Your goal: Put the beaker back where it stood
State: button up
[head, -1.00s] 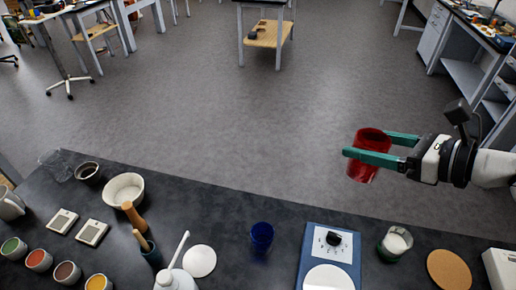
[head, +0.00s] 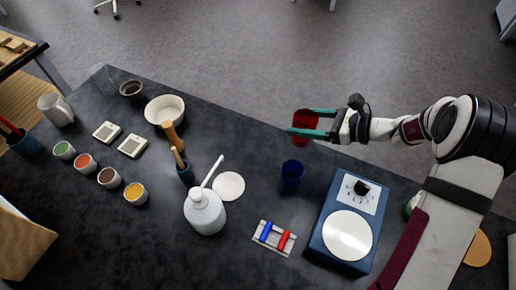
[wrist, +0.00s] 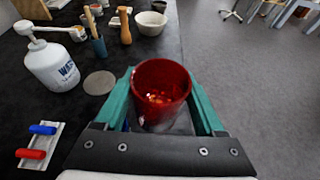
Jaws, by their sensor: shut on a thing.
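A red see-through beaker (head: 304,126) is upright between the green fingers of my gripper (head: 309,122), which is shut on it. In the head view it is held beyond the table's far edge, behind the blue cup. In the wrist view the beaker (wrist: 160,92) has its open mouth toward the camera; I cannot tell whether it holds anything. A pale round disc (head: 229,186) lies bare on the table, left of the blue cup (head: 292,173). A cork disc (head: 478,248) lies at the right, partly hidden by my arm.
The blue hotplate (head: 349,225) with a white top stands right of the blue cup. A rack with blue and red pieces (head: 274,237), a wash bottle (head: 205,211) and a wooden pestle (head: 172,135) stand nearby. A glass (head: 411,204) is mostly hidden behind my arm.

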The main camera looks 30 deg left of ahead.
jog(key=shift+s+a+f, duration=0.3)
jog(key=shift+a+f, duration=1.6)
jog(key=shift+a, duration=0.1)
jog(key=shift+s+a+f, duration=0.25)
jog(key=shift+a+f, duration=1.6)
jog(key=shift+a, duration=0.1)
jog(key=shift+s+a+f, duration=0.3)
jog(key=shift+a+f, duration=1.6)
jog(key=shift+a, duration=0.1)
jog(key=shift+f, duration=0.1)
